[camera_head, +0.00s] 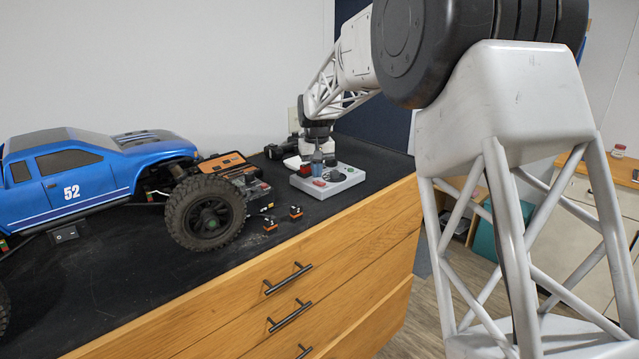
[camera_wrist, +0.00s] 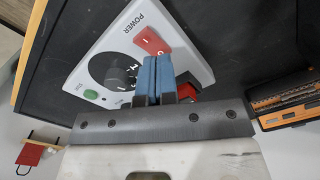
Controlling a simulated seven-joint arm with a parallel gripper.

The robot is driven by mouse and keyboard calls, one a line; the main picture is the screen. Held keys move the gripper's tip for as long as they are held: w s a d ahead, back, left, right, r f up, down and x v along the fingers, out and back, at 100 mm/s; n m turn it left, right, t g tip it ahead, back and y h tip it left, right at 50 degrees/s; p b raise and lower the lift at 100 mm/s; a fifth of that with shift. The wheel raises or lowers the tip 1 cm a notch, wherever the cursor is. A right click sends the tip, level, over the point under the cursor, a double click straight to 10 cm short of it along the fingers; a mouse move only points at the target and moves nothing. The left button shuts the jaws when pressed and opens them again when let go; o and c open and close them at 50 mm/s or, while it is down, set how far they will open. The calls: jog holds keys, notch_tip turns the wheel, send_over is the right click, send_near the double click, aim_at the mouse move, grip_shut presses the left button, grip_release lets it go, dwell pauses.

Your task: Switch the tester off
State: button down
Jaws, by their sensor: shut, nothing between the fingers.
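The tester is a light grey box (camera_head: 347,184) at the right end of the black bench top. In the wrist view its face (camera_wrist: 90,60) carries a red rocker switch (camera_wrist: 151,41) beside the word POWER, with a mark at each end. A black dial (camera_wrist: 112,70) and a green button (camera_wrist: 91,94) are beside it. My gripper (camera_head: 317,158) is over the tester. In the wrist view its blue fingers (camera_wrist: 157,62) are together and empty, tips right at the switch's near edge. I cannot tell whether they touch it. The fingers hide part of the face.
A blue truck (camera_head: 70,185) with big black tyres stands left of the tester. A black and orange pack (camera_head: 225,163) lies behind its wheel; small orange-black parts (camera_head: 296,212) lie near the bench front. A red piece (camera_wrist: 187,91) shows behind the fingers.

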aim_at(319, 183)
jog(key=shift+r, duration=2.75)
jog(key=shift+s+d+r, duration=0.25)
jog(key=shift+s+d, duration=0.1)
jog(key=shift+s, duration=0.1)
jog(key=s+d+r+m, duration=0.1)
jog(key=s+d+r, duration=0.1)
jog(key=s+d, duration=0.5)
jog(key=s+d+r+t, duration=0.1)
jog(key=s+d, duration=0.1)
jog(key=s, duration=0.9)
jog(key=s+d+r+m, duration=0.1)
jog(key=s+d+r, duration=0.1)
jog(key=s+d, duration=0.5)
jog(key=s+d+f, duration=0.1)
jog(key=s+f, duration=0.2)
jog(key=s, duration=0.7)
jog(key=s+d+f+t, duration=0.1)
jog(key=s+d+f, duration=0.1)
jog(key=s, duration=0.8)
jog(key=s+d+f+m, duration=0.1)
jog(key=s+f, duration=0.4)
jog(key=s, duration=0.5)
jog(key=shift+s+d+t, duration=0.15)
jog(key=shift+d+t, duration=0.15)
jog(key=shift+d, duration=0.45)
